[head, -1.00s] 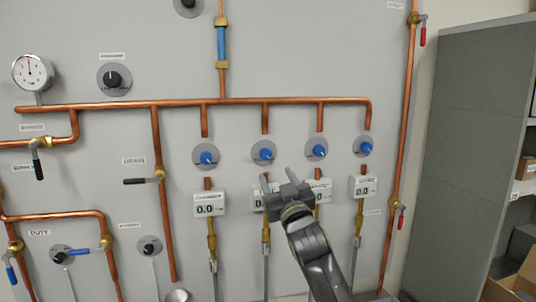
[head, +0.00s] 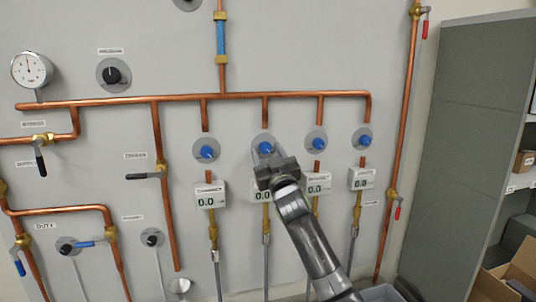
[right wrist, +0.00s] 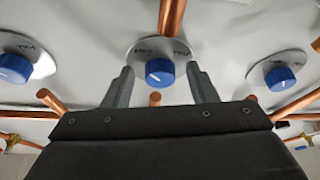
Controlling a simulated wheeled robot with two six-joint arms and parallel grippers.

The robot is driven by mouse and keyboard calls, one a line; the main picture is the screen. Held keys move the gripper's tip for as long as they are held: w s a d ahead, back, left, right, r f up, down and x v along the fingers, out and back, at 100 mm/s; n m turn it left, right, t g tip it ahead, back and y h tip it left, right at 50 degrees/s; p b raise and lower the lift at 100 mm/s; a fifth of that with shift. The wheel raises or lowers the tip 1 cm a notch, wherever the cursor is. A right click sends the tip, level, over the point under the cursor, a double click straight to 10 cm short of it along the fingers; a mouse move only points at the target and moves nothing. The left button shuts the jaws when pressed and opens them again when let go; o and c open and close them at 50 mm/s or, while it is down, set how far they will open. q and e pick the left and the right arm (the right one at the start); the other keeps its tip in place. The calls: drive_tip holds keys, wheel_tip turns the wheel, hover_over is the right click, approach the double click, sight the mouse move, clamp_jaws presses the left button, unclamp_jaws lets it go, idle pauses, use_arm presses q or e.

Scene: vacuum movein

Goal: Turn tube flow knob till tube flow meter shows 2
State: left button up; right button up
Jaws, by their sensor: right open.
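Four blue flow knobs sit in a row on the grey panel. My right gripper (head: 266,158) is open in front of the second knob from the left (head: 265,148). In the right wrist view its two fingers (right wrist: 159,78) stand apart on either side of this knob (right wrist: 160,71); whether they touch it I cannot tell. Under this knob is a flow meter (head: 260,193), partly hidden by my gripper. The other meters, such as the leftmost (head: 209,195), read 0.0. The meter labels are too small to read surely, so I cannot tell which is tube. My left gripper is out of view.
Neighbouring knobs stand close at left (head: 206,149) and right (head: 316,142), with the rightmost one (head: 363,137) beyond. A horizontal copper pipe (head: 240,97) runs above them. A grey cabinet (head: 459,150) and shelves stand at the right.

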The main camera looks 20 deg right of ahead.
drive_tip(key=c, duration=1)
drive_tip(key=shift+o, duration=0.2)
